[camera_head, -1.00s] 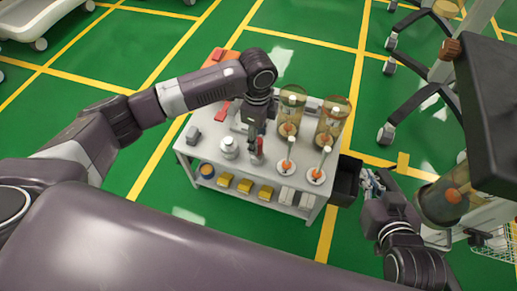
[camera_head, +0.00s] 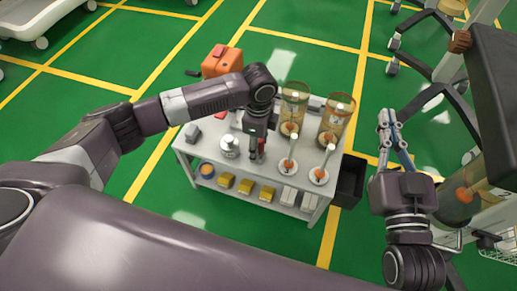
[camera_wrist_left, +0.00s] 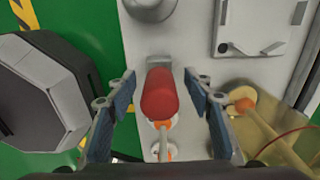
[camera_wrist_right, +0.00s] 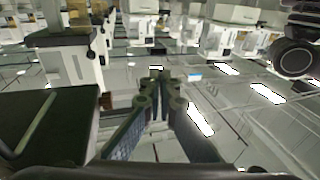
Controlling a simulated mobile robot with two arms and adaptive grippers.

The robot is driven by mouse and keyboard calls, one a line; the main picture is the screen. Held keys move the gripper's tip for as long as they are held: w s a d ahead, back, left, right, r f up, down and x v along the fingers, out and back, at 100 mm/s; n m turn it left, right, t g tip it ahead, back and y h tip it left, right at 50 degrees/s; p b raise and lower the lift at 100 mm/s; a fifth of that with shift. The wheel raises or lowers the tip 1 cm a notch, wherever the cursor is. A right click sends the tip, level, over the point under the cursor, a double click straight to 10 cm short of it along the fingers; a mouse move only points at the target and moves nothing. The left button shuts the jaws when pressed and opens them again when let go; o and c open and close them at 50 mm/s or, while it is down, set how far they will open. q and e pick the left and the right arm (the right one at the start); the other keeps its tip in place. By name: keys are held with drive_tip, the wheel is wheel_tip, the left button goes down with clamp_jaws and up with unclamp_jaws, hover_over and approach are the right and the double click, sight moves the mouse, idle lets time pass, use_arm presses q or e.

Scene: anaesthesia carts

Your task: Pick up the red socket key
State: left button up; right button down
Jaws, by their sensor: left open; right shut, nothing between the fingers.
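The red socket key (camera_wrist_left: 160,95) stands out as a red cylinder in the left wrist view, in front of a small grey block on the white cart top. In the head view it is a small red shape (camera_head: 261,145), partly hidden by my left gripper (camera_head: 256,142). My left gripper is open, with one finger on either side of the red key and a visible gap to each. My right gripper (camera_head: 388,118) is shut and empty, right of the cart. Its closed fingers also show in the right wrist view (camera_wrist_right: 160,92).
The white cart (camera_head: 213,146) carries two amber canisters (camera_head: 335,118), white-and-orange upright pieces and a silver pot (camera_head: 229,147). Yellow boxes (camera_head: 245,186) sit on its lower shelf. A black bin (camera_head: 350,182) hangs at its right. An orange box (camera_head: 222,61) is behind it.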

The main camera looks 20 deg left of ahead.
use_arm(q)
wheel_tip(320, 180, down, 2)
drive_tip(key=shift+f+b, duration=0.1)
drive_tip(key=shift+b, duration=0.3)
drive_tip(key=shift+f, duration=0.15)
use_arm(e)
drive_tip(key=r+t, duration=0.1)
drive_tip(key=r, duration=0.1)
drive_tip(key=r+t, duration=0.1)
drive_tip(key=r, duration=0.1)
drive_tip(key=s+r+t+y, duration=0.1)
drive_tip(key=shift+s+a+r, duration=0.1)
drive_tip(key=shift+a+r, duration=0.1)
drive_tip(key=shift+r, duration=0.2)
use_arm(q)
drive_tip(key=shift+c, duration=0.3)
clamp_jaws()
